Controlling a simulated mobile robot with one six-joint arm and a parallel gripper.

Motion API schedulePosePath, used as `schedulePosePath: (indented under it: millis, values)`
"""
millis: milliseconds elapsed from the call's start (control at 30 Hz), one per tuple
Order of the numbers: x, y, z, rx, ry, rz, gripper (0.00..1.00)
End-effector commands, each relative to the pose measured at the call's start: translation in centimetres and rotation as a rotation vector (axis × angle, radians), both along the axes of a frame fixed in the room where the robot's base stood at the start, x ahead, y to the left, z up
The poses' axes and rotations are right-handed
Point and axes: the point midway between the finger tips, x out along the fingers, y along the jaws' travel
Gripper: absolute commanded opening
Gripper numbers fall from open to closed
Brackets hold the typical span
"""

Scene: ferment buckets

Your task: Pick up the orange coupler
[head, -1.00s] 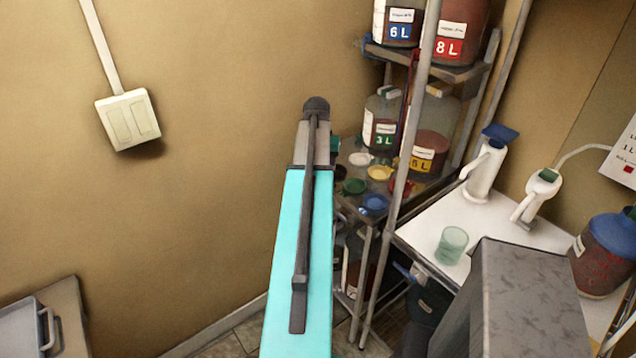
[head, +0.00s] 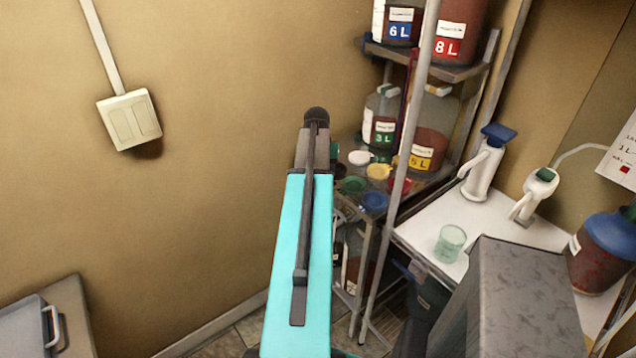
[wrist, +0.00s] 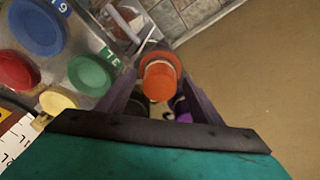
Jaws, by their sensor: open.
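The orange coupler (wrist: 158,82) shows in the wrist view, at the upper middle, between the two dark purple fingers of my gripper (wrist: 157,88). The fingers are open, one on each side of it, and I see a gap at least on the right. I cannot tell how far below the fingertips the coupler is. In the head view my turquoise arm hides the coupler, and the gripper's fingers are not visible there.
A metal shelf rack (head: 455,75) holds labelled jars. Its lower shelf has a green lid (head: 352,186), blue lid (head: 374,203) and yellow lid (head: 379,171). A white counter (head: 425,240) with a beaker (head: 450,243) stands to the right. The wall is left.

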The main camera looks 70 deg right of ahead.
Motion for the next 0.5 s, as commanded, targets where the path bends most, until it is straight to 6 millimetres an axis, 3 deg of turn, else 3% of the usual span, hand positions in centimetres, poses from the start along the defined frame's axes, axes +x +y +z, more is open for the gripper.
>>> schedulePosePath:
  millis: [67,333,500]
  values:
    - [0.01,0.0,0.01,0.0,0.0,0.0,0.6]
    - [0.03,0.01,0.02,0.0,0.0,0.0,0.14]
    - [0.04,0.0,0.03,0.0,0.0,0.001,0.12]
